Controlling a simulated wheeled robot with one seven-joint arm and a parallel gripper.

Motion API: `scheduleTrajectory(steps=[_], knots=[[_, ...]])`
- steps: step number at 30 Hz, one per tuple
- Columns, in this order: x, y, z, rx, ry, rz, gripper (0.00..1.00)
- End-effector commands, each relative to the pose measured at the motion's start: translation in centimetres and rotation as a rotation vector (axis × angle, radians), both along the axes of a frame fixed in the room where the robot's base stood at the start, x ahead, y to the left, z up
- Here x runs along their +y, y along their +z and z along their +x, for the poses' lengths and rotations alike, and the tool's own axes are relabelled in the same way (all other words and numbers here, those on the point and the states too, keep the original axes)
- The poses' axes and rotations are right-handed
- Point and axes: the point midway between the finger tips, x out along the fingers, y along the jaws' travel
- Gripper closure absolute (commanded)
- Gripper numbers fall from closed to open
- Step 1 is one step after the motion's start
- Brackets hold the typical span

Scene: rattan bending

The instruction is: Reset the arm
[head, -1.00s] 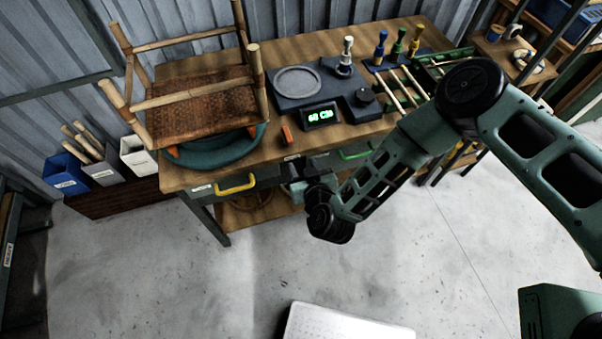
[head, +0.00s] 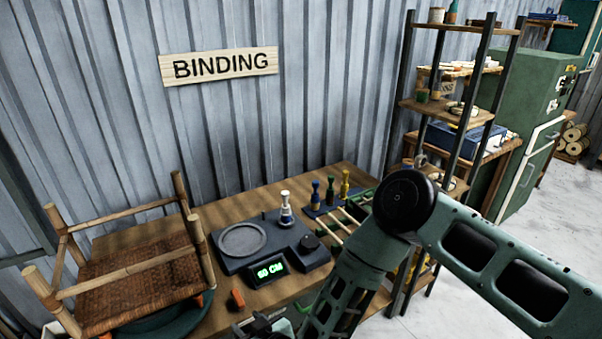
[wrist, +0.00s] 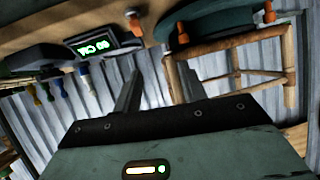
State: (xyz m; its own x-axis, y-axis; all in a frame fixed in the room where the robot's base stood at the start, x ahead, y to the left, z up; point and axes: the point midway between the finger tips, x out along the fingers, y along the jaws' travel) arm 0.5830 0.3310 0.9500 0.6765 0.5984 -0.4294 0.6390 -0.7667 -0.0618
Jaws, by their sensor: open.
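My gripper (wrist: 158,80) is open in the wrist view, with two dark fingers apart and nothing between them. In the head view my green arm bends in front of the bench's right part, and the gripper end is partly cut off at the bottom edge. The wooden workbench (head: 222,208) stands against the wall. On it are a dark device with a round plate (head: 242,241) and a lit green display (head: 268,271), which also shows upside down in the wrist view (wrist: 92,47).
A rattan chair frame with woven seat (head: 140,285) rests on a dark green round base at the bench's left. Handled tools (head: 330,188) stand at the back. A shelf rack (head: 455,110) and green cabinet (head: 520,120) are on the right. Clear floor (head: 545,215) lies beyond.

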Motion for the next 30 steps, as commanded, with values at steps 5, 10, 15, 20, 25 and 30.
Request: scheduleTrajectory(steps=[5, 10, 15, 20, 25, 30], knots=[[1.2, 3.7, 0.0, 0.092, 0.163, -0.031, 0.58], [0.2, 6.9, -1.4, 0.199, 0.275, -0.11, 0.58], [-2.7, 9.8, -3.3, 0.308, 0.334, -0.221, 0.58], [-6.7, 12.3, -5.6, 0.413, 0.342, -0.339, 0.58], [-12.0, 14.6, -8.7, 0.527, 0.3, -0.465, 0.58], [-18.0, 16.7, -12.6, 0.647, 0.213, -0.577, 0.58]])
